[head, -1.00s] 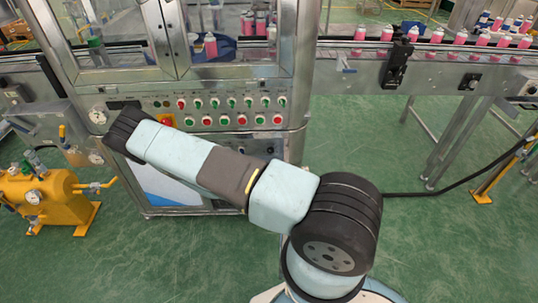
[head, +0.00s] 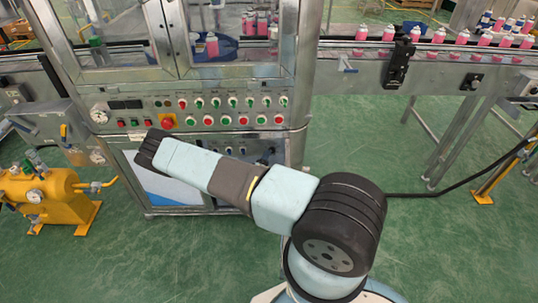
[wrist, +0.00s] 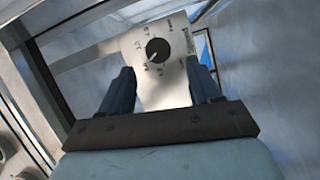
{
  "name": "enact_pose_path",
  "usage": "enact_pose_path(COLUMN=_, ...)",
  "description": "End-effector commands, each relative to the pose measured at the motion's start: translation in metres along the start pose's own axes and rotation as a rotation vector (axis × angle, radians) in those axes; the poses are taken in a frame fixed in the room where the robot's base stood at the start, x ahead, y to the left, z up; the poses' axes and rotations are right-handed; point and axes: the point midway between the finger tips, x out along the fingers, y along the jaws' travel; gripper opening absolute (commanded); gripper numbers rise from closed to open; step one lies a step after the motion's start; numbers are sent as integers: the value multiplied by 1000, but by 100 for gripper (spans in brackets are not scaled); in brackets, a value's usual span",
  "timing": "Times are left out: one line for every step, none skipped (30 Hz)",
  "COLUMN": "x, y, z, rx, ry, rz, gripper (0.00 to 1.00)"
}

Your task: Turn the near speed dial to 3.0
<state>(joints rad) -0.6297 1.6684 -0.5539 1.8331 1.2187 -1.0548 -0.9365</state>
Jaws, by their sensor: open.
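The speed dial (wrist: 157,50) is a round black knob on a pale metal plate (wrist: 176,92) with small numbers around it, in the wrist view. A light mark shows on the knob, but I cannot read its setting surely. My gripper (wrist: 160,66) is open, its two dark fingers pointing toward the plate, one to each side of the knob in the picture. The knob lies just beyond the fingertips in view; nothing is held, and contact cannot be told. In the head view the fingers and this dial are hidden from sight.
The machine's button panel (head: 215,112) has rows of red and green buttons, with a red emergency button (head: 168,122) at left. Pink cans (head: 462,37) stand on the conveyor at right. A yellow pump unit (head: 38,200) is at left.

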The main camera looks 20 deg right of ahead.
Motion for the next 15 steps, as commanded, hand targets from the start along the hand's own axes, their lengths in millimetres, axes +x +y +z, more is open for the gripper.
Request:
enact_pose_path(x=10, y=0, z=0, rx=2, ry=-2, rz=2, gripper=63)
enact_pose_path(x=14, y=0, z=0, rx=2, ry=-2, rz=2, gripper=63)
enact_pose_path(x=20, y=0, z=0, rx=2, ry=-1, rz=1, gripper=63)
enact_pose_path(x=25, y=0, z=0, rx=1, ry=0, rz=1, gripper=63)
enact_pose_path(x=29, y=0, z=0, rx=1, ry=0, rz=1, gripper=63)
enact_pose_path(x=34, y=0, z=0, rx=1, ry=-1, rz=1, gripper=63)
enact_pose_path(x=37, y=0, z=0, rx=1, ry=-1, rz=1, gripper=63)
enact_pose_path(x=40, y=0, z=0, rx=1, ry=-1, rz=1, gripper=63)
enact_pose_path(x=43, y=0, z=0, rx=1, ry=0, rz=1, gripper=63)
enact_pose_path(x=45, y=0, z=0, rx=1, ry=-1, rz=1, gripper=63)
enact_pose_path(x=47, y=0, z=0, rx=1, ry=-1, rz=0, gripper=63)
enact_pose_path(x=49, y=0, z=0, rx=0, ry=-1, rz=0, gripper=63)
enact_pose_path(x=50, y=0, z=0, rx=0, ry=-1, rz=0, gripper=63)
enact_pose_path(x=51, y=0, z=0, rx=0, ry=-1, rz=0, gripper=63)
enact_pose_path(x=52, y=0, z=0, rx=0, ry=-1, rz=0, gripper=63)
